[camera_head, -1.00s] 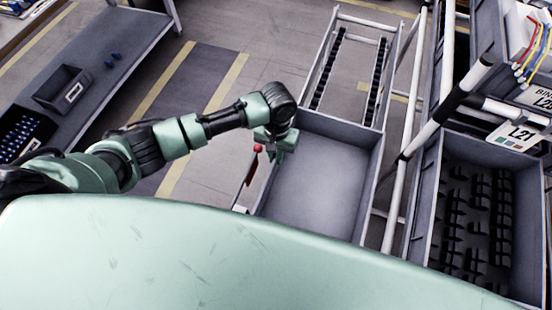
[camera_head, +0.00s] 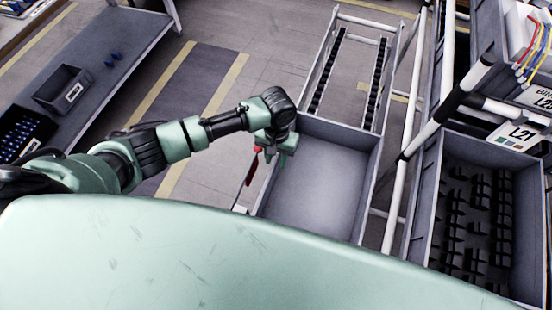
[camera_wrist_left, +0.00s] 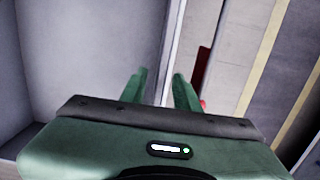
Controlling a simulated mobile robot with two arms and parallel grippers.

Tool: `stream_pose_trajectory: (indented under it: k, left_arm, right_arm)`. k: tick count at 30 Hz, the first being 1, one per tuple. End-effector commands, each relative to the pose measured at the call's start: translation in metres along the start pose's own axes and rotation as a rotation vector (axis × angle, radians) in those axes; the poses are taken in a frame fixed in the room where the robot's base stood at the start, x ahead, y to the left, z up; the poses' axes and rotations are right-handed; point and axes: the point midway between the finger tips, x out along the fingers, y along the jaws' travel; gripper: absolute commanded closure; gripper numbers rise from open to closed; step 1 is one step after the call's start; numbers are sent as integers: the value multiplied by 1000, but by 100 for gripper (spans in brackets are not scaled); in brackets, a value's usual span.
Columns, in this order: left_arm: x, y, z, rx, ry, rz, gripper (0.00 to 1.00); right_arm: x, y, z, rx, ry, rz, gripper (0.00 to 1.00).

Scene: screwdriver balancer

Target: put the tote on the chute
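An empty grey tote (camera_head: 322,185) sits at the near end of the chute (camera_head: 347,75), a sloping frame with two black roller tracks. My own body hides the tote's near end. My left gripper (camera_head: 283,158) is at the tote's left wall, near its far left corner. In the left wrist view the gripper (camera_wrist_left: 160,90) has its green fingers apart, with the rim of the tote (camera_wrist_left: 85,45) running between them. I cannot tell whether either finger touches the wall. My right gripper is not in view.
A second grey tote (camera_head: 438,200) with rows of black parts stands at the right, past white rack posts (camera_head: 419,115). A red-tipped part (camera_head: 257,149) is just left of my gripper. A grey bench (camera_head: 125,50) with bins is at the left; open floor lies between.

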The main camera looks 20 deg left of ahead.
Motion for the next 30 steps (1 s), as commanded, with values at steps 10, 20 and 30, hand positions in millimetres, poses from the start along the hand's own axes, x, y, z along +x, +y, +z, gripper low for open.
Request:
stream_pose_trajectory:
  k: [10,20,30]
  left_arm:
    - [-70,0,-2,0,6,2,69]
    - [-112,0,-1,-1,2,1,69]
    - [-115,0,0,-1,1,1,69]
  right_arm:
    - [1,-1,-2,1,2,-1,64]
    - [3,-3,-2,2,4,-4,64]
    - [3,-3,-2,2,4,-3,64]
